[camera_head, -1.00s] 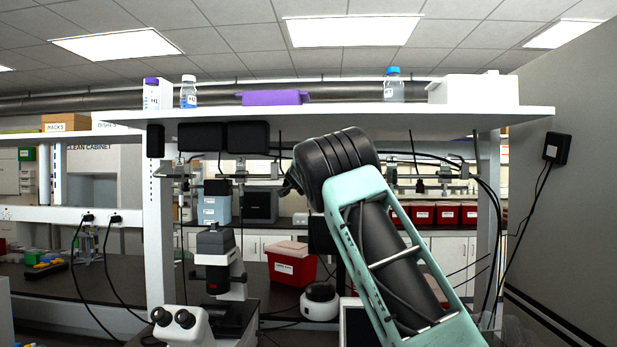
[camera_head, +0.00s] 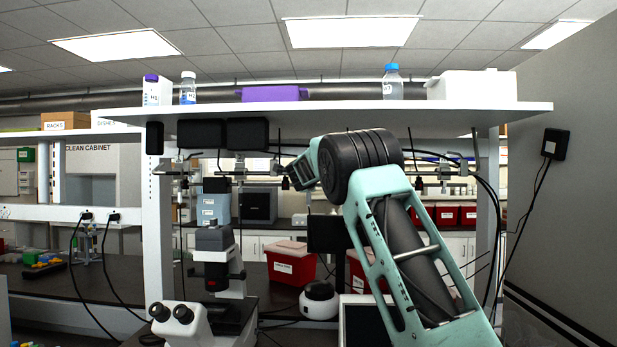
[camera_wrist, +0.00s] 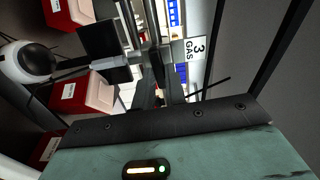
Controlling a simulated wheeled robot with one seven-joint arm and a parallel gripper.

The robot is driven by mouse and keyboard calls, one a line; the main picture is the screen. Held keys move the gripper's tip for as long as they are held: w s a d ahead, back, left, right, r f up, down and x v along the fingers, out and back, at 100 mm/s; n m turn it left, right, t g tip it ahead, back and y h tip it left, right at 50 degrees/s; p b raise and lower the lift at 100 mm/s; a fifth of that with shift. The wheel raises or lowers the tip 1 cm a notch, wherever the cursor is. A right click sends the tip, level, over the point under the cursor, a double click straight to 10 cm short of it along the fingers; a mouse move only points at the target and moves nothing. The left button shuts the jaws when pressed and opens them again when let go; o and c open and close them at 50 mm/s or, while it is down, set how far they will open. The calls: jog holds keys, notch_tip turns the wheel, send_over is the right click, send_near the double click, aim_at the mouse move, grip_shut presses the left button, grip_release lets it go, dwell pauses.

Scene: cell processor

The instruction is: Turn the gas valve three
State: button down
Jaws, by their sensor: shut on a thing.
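The gas valve three (camera_wrist: 122,62) shows in the wrist view as a grey fitting on a rail, beside a white label reading "3 GAS" (camera_wrist: 194,48). My gripper (camera_wrist: 158,78) has its dark fingers around the dark handle part of the valve and is shut on it. The fingers hide most of the handle, so its exact angle cannot be told. In the head view my gripper (camera_head: 292,173) is small and dark, at the rail under the shelf, partly hidden by my wrist.
The white shelf (camera_head: 330,118) runs just above my arm, with bottles and a purple box (camera_head: 272,93) on it. A microscope (camera_head: 215,255) and red bins (camera_head: 290,264) stand on the bench below. Black cables hang at the right.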

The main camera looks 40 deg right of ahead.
jog(key=shift+m, duration=0.4)
jog(key=c, duration=1.4)
grip_release()
jog(key=shift+c, duration=0.2)
jog(key=b+v, duration=0.7)
jog(key=v, duration=1)
jog(key=shift+s, duration=0.25)
jog(key=shift+a, duration=0.1)
